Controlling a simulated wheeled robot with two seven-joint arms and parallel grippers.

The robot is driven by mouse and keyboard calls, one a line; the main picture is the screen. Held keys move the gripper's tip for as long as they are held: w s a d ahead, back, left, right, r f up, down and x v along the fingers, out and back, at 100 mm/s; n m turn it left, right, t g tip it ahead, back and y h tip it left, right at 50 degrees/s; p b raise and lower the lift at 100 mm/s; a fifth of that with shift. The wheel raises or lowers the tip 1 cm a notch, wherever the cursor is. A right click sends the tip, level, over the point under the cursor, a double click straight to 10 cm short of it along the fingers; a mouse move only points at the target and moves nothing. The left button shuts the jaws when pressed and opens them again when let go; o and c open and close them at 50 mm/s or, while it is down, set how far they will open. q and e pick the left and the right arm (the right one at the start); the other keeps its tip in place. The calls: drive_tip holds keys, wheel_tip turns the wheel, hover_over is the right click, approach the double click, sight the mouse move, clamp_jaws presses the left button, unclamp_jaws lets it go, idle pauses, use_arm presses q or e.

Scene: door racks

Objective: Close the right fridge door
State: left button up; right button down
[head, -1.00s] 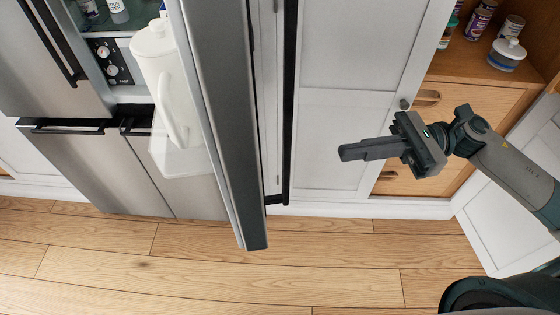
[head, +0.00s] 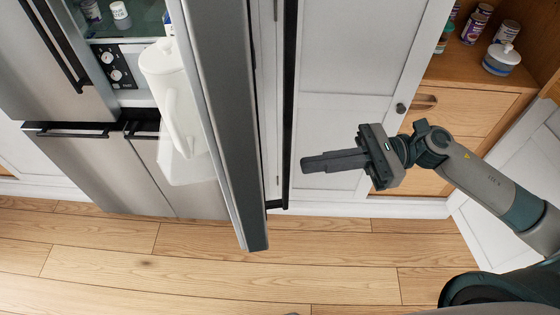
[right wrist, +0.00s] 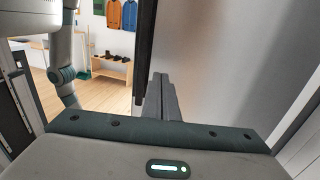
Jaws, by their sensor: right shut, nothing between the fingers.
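The right fridge door (head: 222,115) stands open, seen nearly edge-on in the head view, with a long dark handle (head: 289,110) on its right side. A white pitcher (head: 172,95) sits on the door's inner side. My right gripper (head: 303,165) is shut and empty, its fingers pointing left, just right of the handle's lower part and apart from the door in the picture. In the right wrist view the fingers (right wrist: 160,85) point at the grey door face (right wrist: 215,60), with the dark handle bar (right wrist: 145,50) beside them. My left gripper is not in view.
The left fridge door (head: 40,50) is shut at the left. Behind my right arm are white cabinet doors (head: 350,60) and an open wooden cabinet (head: 480,80) with several jars. An open white cabinet door (head: 520,170) stands at the right. The wooden floor in front is clear.

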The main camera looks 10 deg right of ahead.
sight(287, 167)
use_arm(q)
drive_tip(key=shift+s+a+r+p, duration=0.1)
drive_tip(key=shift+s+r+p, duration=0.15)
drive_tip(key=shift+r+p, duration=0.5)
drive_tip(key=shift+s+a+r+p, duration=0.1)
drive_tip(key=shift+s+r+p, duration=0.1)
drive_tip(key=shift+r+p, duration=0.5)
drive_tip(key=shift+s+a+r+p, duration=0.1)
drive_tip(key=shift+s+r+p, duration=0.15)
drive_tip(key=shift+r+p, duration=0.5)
use_arm(e)
drive_tip(key=a, duration=0.7)
drive_tip(key=shift+w+a, duration=0.15)
drive_tip(key=shift+w, duration=0.05)
drive_tip(key=shift+a, duration=0.15)
